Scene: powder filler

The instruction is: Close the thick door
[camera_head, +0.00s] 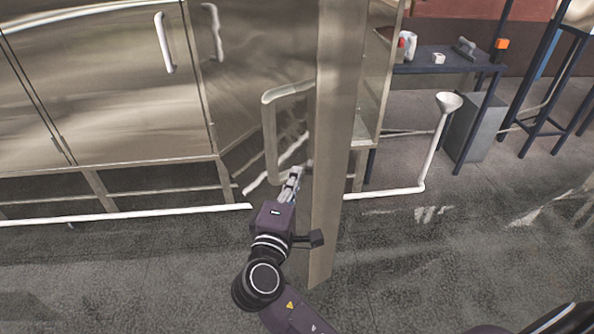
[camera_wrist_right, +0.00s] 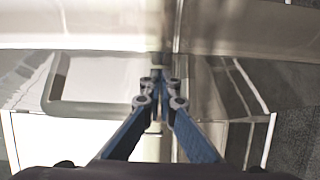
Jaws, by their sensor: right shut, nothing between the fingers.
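The thick door (camera_head: 341,130) is metallic and stands swung open, its broad edge facing me and reaching low toward the floor. Its bar handle (camera_head: 269,135) is on the left face; a looped handle shape also shows at the left in the right wrist view (camera_wrist_right: 57,85). My right gripper (camera_head: 293,182) is shut and empty, close to the door's left face near the handle's lower end. In the right wrist view its fingertips (camera_wrist_right: 158,82) meet in front of shiny metal. I cannot tell whether they touch the door. My left gripper is not in view.
A metal cabinet (camera_head: 110,95) with a white handle (camera_head: 164,43) stands at the left. A white pipe (camera_head: 120,213) runs low along the floor, with a funnel (camera_head: 448,101) at the right. A dark table (camera_head: 440,67) stands behind. The front floor is mostly clear.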

